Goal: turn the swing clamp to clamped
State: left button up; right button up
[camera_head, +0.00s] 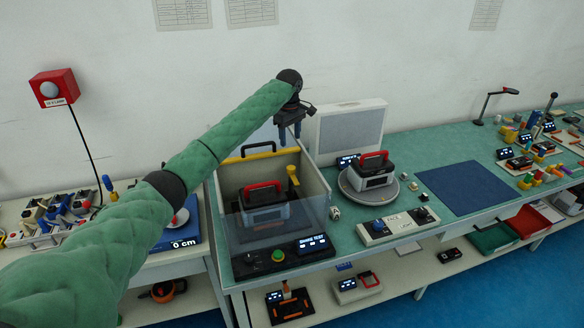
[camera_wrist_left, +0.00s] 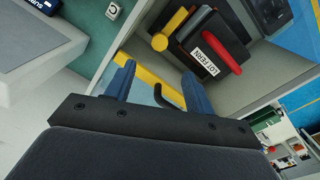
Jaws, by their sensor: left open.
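The swing clamp, with a yellow arm (camera_head: 293,180), stands inside the clear-fronted test box (camera_head: 318,180), at the right of a device with a red handle (camera_head: 264,196). In the left wrist view the yellow clamp arm (camera_wrist_left: 176,24) lies beside the device's red handle (camera_wrist_left: 216,45). My left gripper (camera_head: 290,132) is open and empty, pointing down above the back of the box. In the left wrist view its blue fingers (camera_wrist_left: 158,74) stand apart, with a yellow bar and a black hook-shaped handle beyond them. My right gripper is not in view.
A yellow bar (camera_head: 272,154) runs along the box's back edge. A control panel reading SHAKE TEST (camera_head: 290,256) lies in front. A second device (camera_head: 371,178) sits on a round plate to the right. The blue mat (camera_head: 462,188) is clear.

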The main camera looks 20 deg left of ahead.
aim_at(291, 167)
pick_arm(q)
notch_tip(291, 167, down, 5)
jog(key=b, duration=0.4)
jog(key=shift+w+f, duration=0.1)
jog(key=shift+f, duration=0.2)
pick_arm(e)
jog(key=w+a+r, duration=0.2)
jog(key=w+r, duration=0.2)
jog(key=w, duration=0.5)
pick_arm(q)
jog(key=shift+w+f+p, duration=0.1)
jog(key=shift+f+p, duration=1.3)
jog(key=shift+f, duration=2.35)
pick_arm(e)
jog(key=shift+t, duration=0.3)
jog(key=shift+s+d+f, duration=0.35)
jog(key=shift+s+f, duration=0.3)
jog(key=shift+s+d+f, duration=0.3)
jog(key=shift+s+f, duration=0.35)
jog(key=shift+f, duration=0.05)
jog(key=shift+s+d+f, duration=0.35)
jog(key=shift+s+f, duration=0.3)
